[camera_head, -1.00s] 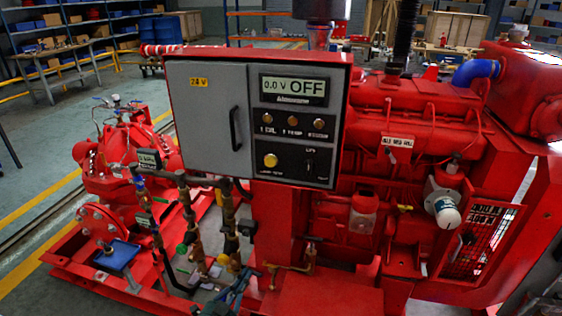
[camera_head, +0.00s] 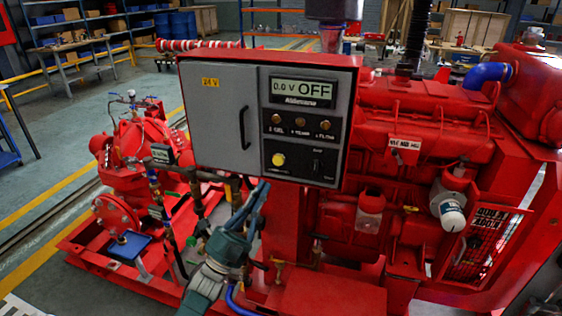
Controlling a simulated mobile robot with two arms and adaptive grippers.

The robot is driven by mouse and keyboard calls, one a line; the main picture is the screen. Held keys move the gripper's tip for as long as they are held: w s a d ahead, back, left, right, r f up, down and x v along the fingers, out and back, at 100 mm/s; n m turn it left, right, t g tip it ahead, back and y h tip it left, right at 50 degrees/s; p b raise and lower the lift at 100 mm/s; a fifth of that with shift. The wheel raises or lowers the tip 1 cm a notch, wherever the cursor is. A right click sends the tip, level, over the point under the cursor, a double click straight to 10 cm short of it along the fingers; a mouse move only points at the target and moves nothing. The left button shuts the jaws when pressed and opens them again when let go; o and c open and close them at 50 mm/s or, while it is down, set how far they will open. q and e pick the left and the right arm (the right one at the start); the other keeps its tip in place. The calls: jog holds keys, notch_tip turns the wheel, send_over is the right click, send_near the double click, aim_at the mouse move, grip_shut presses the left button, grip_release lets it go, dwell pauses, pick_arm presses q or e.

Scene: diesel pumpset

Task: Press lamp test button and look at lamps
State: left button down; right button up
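The control panel (camera_head: 215,130) is a grey-fronted red box. A round yellow button (camera_head: 278,159), which looks like the lamp test button, sits low on its black plate. Three small amber lamps sit in a row above it: left (camera_head: 276,119), middle (camera_head: 300,122) and right (camera_head: 325,125). They look dull, with no clear glow. The display (camera_head: 302,91) reads 0.0 V OFF. My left gripper (camera_head: 263,187) is below and slightly left of the button, apart from it in the picture. Its fingers point up and look closed together, empty. My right gripper is not in view.
The red engine (camera_head: 430,130) stands right of the panel, with a white filter (camera_head: 449,210) on its side. Pipes (camera_head: 200,215) and a red pump (camera_head: 125,155) lie to the left. A workbench (camera_head: 75,55) stands far back. Space in front of the panel face looks clear.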

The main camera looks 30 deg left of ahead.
aim_at(278, 160)
pick_arm(q)
jog(key=shift+y, duration=0.3)
jog(key=w+b, duration=0.1)
jog(key=w, duration=0.2)
jog(key=w+a+b, duration=0.1)
jog(key=w+b, duration=0.1)
jog(key=w+a+b, duration=0.1)
jog(key=w+b, duration=0.1)
jog(key=w, duration=0.1)
jog(key=shift+w+f, duration=0.1)
jog(key=shift+w, duration=0.25)
dwell(1.1)
jog(key=shift+w+a+b, duration=0.15)
jog(key=shift+w+b, duration=0.25)
